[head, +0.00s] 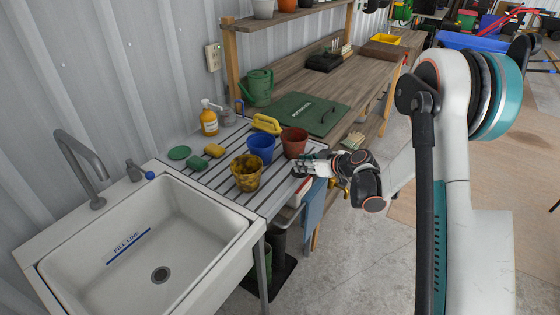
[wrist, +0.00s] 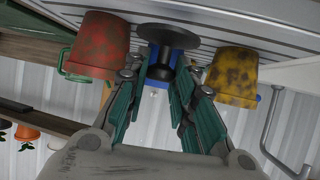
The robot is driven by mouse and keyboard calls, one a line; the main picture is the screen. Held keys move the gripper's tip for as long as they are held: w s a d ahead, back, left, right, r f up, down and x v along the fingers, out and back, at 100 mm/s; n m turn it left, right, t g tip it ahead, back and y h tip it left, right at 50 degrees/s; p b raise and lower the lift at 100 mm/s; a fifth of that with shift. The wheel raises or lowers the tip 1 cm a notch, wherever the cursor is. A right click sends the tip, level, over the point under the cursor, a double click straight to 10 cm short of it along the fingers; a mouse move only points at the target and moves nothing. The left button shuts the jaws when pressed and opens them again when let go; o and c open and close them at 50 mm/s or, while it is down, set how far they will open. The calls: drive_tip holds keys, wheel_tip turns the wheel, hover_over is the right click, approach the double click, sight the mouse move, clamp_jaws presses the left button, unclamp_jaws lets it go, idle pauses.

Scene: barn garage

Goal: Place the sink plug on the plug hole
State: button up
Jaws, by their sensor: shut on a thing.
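The sink plug (wrist: 168,37), a black disc with a short dark stem, is between the fingertips of my gripper (wrist: 160,73) in the wrist view. The fingers are shut on its stem. In the head view my gripper (head: 305,170) is over the right edge of the drainboard, beside the terracotta pot, and the plug cannot be made out clearly. The plug hole (head: 160,274) is a round dark drain in the floor of the white sink (head: 190,236), at lower left, well away from my gripper. The sink looks empty.
The slatted drainboard (head: 215,170) holds a mottled yellow pot (head: 246,174), a blue pot (head: 260,150) and a terracotta pot (head: 294,143) close to my gripper. Sponges, a soap bottle (head: 208,122) and a green disc (head: 179,153) sit further back. A tap (head: 88,165) rises behind the sink.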

drive_tip(key=w+a, duration=0.3)
drive_tip(key=w+a+b, duration=0.1)
drive_tip(key=w+a, duration=0.2)
drive_tip(key=w, duration=0.1)
drive_tip(key=shift+w+a+b, duration=0.15)
drive_tip(key=shift+w+b, duration=0.05)
drive_tip(key=shift+b, duration=0.1)
drive_tip(key=shift+w+f+b, duration=0.1)
drive_tip(key=shift+f+b, duration=0.7)
drive_tip(key=shift+f, duration=1.05)
drive_tip(key=shift+r, duration=0.15)
drive_tip(key=o, duration=0.9)
drive_tip(key=shift+o, duration=0.2)
